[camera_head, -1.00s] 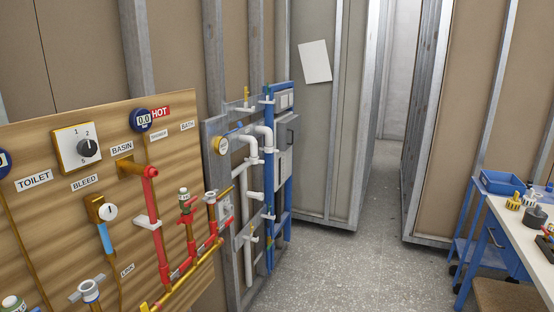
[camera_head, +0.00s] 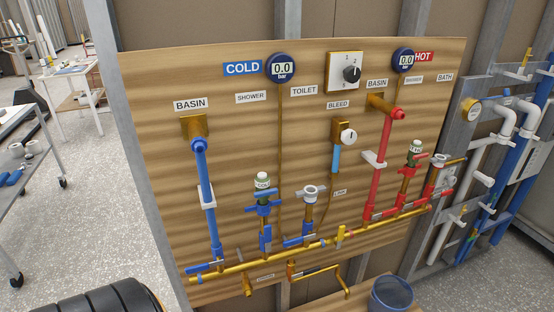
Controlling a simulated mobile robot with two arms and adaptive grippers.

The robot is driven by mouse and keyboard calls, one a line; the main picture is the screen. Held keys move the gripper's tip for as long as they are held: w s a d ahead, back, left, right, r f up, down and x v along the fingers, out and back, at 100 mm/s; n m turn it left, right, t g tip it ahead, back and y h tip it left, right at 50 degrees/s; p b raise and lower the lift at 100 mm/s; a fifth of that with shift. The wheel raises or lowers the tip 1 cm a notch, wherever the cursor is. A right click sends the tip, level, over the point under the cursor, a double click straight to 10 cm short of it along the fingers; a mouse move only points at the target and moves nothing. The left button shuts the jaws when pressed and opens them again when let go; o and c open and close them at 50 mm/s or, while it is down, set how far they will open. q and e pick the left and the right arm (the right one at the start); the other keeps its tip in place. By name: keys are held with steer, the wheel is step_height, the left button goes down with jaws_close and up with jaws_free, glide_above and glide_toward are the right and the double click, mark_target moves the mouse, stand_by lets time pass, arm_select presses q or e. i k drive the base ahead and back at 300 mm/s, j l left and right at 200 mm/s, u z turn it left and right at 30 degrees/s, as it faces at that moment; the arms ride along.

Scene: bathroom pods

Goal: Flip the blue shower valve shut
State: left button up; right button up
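The wooden panel (camera_head: 350,215) carries cold pipework on its left half, under a blue COLD label (camera_head: 242,69). Below the SHOWER label (camera_head: 251,97) stands a short riser with a green-and-white cap (camera_head: 263,181) and a blue winged fitting (camera_head: 263,207). Under that fitting is the blue shower valve (camera_head: 265,239). Its blue lever looks upright, along the riser, though it is small in view. The blue levers of the basin riser (camera_head: 204,267) and toilet riser (camera_head: 298,241) look closer to sideways. Neither gripper is in view.
A brass pipe (camera_head: 350,232) runs along the panel's lower part. Red hot pipes (camera_head: 385,160) stand at right. A blue bucket (camera_head: 391,294) is below the panel. A grey trolley (camera_head: 50,165) stands at left, with clear floor (camera_head: 115,220) beside it.

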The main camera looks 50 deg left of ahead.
mark_target(268, 227)
steer(key=u, duration=1.45)
